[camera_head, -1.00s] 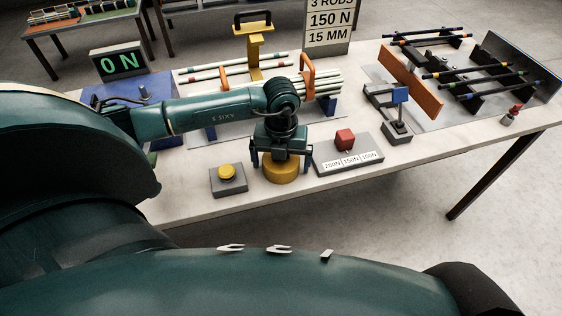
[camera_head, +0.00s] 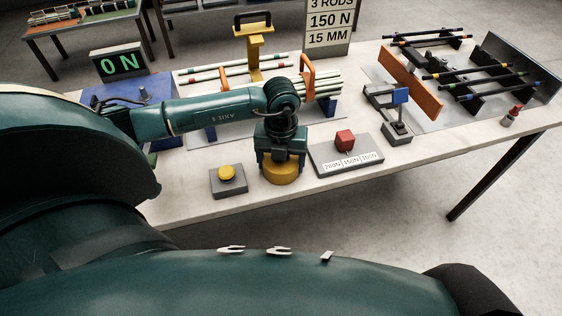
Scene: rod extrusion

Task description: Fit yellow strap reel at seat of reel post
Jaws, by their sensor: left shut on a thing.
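The yellow strap reel (camera_head: 281,173) is a short yellow-orange disc on the table near the front edge, between the yellow-button box and the red-knob box. My left gripper (camera_head: 282,163) points down over the reel and is shut on it, with a finger at each side. The reel appears still at table height. I cannot make out for certain which part is the reel post or its seat. My right gripper is not in view.
A yellow-button box (camera_head: 228,181) stands left of the reel, and a red-knob box (camera_head: 345,151) close to its right. Behind my arm are a yellow handled stand (camera_head: 254,52) and pale rods (camera_head: 321,86). A blue-topped fixture (camera_head: 401,97) stands further right.

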